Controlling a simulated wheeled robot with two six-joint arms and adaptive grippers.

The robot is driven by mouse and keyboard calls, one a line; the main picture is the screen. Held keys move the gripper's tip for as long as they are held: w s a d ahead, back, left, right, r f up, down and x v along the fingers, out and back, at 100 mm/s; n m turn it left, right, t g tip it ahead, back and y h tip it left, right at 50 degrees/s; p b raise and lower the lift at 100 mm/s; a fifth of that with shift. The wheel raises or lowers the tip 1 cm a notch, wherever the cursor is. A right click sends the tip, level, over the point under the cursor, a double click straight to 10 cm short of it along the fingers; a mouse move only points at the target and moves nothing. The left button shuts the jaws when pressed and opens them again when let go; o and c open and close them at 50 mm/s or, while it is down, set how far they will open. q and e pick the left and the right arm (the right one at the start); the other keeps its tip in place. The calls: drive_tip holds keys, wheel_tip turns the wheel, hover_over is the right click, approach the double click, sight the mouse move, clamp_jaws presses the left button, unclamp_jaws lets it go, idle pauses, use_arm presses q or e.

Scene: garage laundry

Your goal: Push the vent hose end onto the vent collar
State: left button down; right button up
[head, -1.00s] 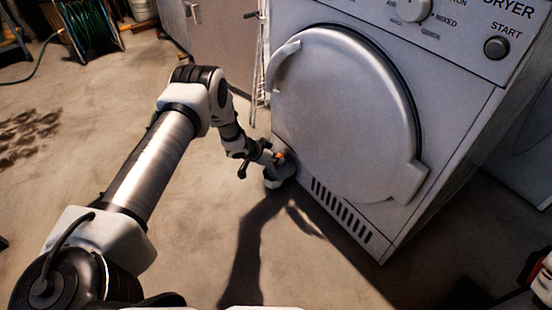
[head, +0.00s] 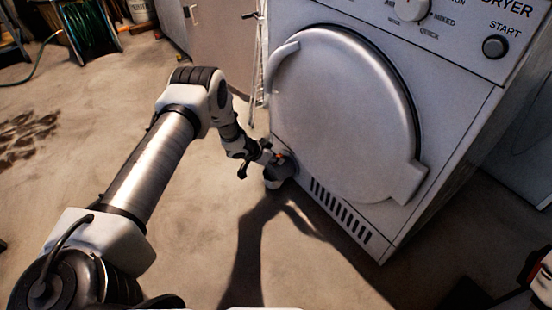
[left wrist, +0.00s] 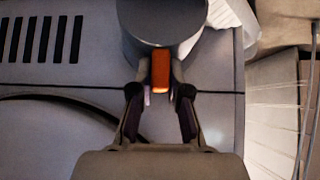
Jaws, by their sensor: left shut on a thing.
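My left gripper (head: 276,157) is low by the dryer's front left corner, and it also shows in the left wrist view (left wrist: 160,88). Its fingers are shut on an orange tab (left wrist: 161,69). The tab sits against a grey round cuff (left wrist: 160,20), which looks like the vent hose end; it shows small in the head view (head: 282,172). A white, folded piece (left wrist: 233,22), perhaps the hose, shows beside the cuff. I cannot make out the vent collar, or whether the cuff touches it. My right gripper is not clearly in view.
The white dryer (head: 455,130) has a large round door (head: 345,115) and a slotted grille (head: 340,210) low on its front. A green hose reel (head: 88,25) stands at the back left. The concrete floor on the left is mostly clear.

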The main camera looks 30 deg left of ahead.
use_arm(q)
drive_tip(key=shift+w+d, duration=0.1)
drive_tip(key=shift+w, duration=0.1)
drive_tip(key=c, duration=1.1)
unclamp_jaws()
drive_tip(key=shift+o, duration=0.2)
drive_tip(key=v, duration=1.2)
drive_tip(key=shift+r, duration=0.15)
